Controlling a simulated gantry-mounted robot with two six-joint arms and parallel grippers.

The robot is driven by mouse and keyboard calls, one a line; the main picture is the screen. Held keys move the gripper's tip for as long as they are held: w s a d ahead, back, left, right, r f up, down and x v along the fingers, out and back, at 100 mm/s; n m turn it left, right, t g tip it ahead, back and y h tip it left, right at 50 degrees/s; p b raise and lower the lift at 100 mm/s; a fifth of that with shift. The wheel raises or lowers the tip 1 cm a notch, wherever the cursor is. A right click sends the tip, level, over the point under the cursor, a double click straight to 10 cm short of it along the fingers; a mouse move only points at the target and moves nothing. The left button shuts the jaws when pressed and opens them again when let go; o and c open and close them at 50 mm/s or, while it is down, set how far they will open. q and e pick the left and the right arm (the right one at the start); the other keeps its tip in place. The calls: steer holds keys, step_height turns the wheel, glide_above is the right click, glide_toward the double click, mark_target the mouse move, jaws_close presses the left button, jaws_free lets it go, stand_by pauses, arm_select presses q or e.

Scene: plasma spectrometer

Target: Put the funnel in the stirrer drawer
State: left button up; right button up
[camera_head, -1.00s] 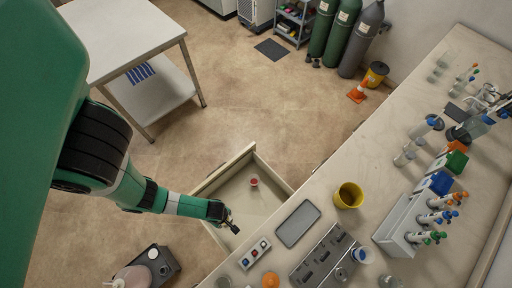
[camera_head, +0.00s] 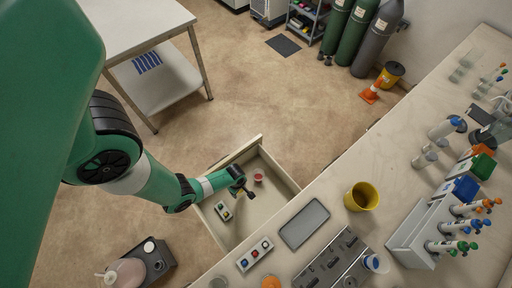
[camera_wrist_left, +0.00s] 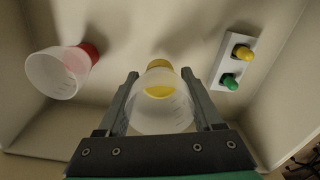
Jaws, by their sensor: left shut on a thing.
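My left gripper (camera_head: 246,192) is over the open drawer (camera_head: 279,182). In the left wrist view, my left gripper (camera_wrist_left: 160,95) is shut on the funnel (camera_wrist_left: 160,115), a translucent, cup-like piece with a yellow part at its far end. The funnel is too small to make out clearly in the head view. The drawer's pale floor and walls surround it in the wrist view; whether it touches the floor I cannot tell. My right gripper is not in view.
In the drawer are a translucent cup with a red base (camera_wrist_left: 60,72) and a white panel with yellow and green knobs (camera_wrist_left: 233,65). The bench beside the drawer holds a grey tray (camera_head: 304,223), a yellow cup (camera_head: 361,197) and a button box (camera_head: 254,254).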

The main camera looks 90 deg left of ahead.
arm_select(q)
steer(key=f+b, duration=0.3)
steer(key=shift+w+a+f, duration=0.2)
steer(key=shift+a+f, duration=0.1)
steer(key=shift+a, duration=0.05)
steer(key=shift+f, duration=0.25)
steer(key=shift+s+r, duration=0.1)
steer(key=shift+r, duration=0.1)
steer(key=shift+f, duration=0.2)
steer(key=o, duration=1.4)
steer(key=shift+r, duration=0.1)
steer(key=shift+r, duration=0.1)
step_height(320, 180, up, 12)
steer(key=p, duration=1.2)
steer(key=shift+r, duration=0.15)
